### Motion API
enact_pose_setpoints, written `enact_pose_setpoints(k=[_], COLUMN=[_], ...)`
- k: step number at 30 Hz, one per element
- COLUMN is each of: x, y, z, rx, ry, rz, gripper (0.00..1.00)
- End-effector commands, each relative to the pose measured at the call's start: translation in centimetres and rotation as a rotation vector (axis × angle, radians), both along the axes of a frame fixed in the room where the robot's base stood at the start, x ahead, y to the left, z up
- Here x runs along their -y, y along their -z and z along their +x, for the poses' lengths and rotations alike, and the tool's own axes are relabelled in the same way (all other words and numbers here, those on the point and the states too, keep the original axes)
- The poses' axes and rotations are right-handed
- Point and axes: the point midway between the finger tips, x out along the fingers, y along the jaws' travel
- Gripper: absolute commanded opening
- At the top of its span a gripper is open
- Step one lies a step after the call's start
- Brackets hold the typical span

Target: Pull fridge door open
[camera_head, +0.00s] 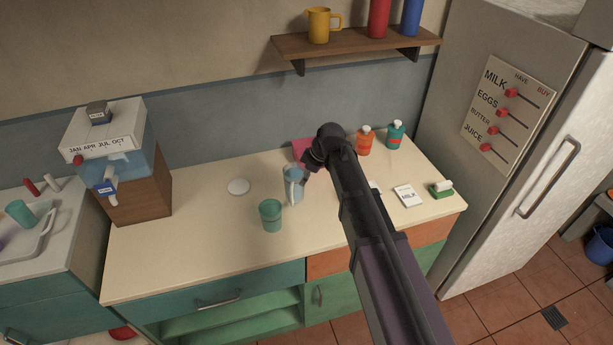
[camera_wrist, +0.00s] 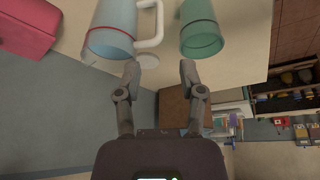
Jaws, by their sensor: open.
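The fridge (camera_head: 480,110) stands at the right in the head view. Its white front door (camera_head: 560,170) carries a long vertical bar handle (camera_head: 546,178), and the door looks shut. My gripper (camera_head: 308,172) is over the counter, well to the left of the fridge. In the wrist view my gripper (camera_wrist: 160,75) has its two fingers apart with nothing between them. A clear pitcher (camera_head: 293,185) stands close by, and it also shows in the wrist view (camera_wrist: 112,30). The fridge does not clearly show in the wrist view.
A green cup (camera_head: 271,215) stands on the counter (camera_head: 200,240) near the pitcher. A shelf (camera_head: 350,45) hangs above.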

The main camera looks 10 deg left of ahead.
Motion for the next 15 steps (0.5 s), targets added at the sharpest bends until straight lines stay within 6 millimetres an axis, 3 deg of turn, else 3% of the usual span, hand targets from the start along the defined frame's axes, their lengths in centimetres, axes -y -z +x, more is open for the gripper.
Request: enact_pose_setpoints(k=[15], x=[0.63], y=[0.03], z=[-0.13], rx=[-0.005], ry=[0.017], rz=[-0.004], gripper=[0.51])
